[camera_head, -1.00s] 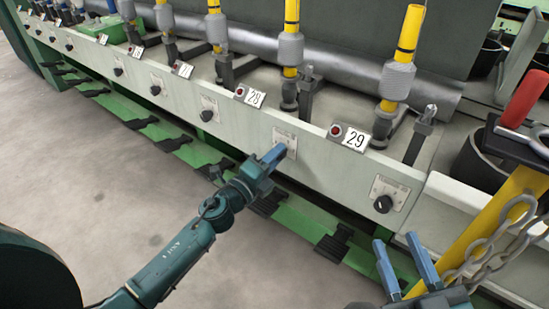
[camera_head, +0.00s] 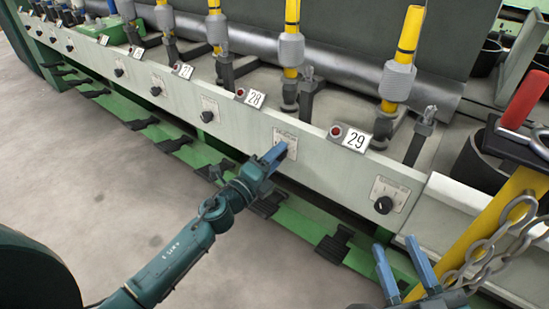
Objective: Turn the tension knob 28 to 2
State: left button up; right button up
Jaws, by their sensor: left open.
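The number 28 label (camera_head: 255,99) sits on the top edge of the pale machine rail. Below and right of it is a small dial plate (camera_head: 288,140); its knob is hidden behind my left gripper (camera_head: 275,154). The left fingertips are at the plate, and the jaws are open. I cannot tell whether they touch the knob, nor how it is set. My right gripper (camera_head: 404,261) is open and empty at the lower right, in front of and below the rail.
Another black knob (camera_head: 384,205) is at right, below the number 29 label (camera_head: 353,141). A further knob (camera_head: 207,116) is to the left. Yellow bobbins (camera_head: 409,35) stand above the rail. A yellow post with chains (camera_head: 500,215) is close to my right gripper. Open floor (camera_head: 100,190) lies at left.

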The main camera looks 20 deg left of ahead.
pick_arm(q)
jog(key=v, duration=1.3)
jog(key=shift+s, duration=0.1)
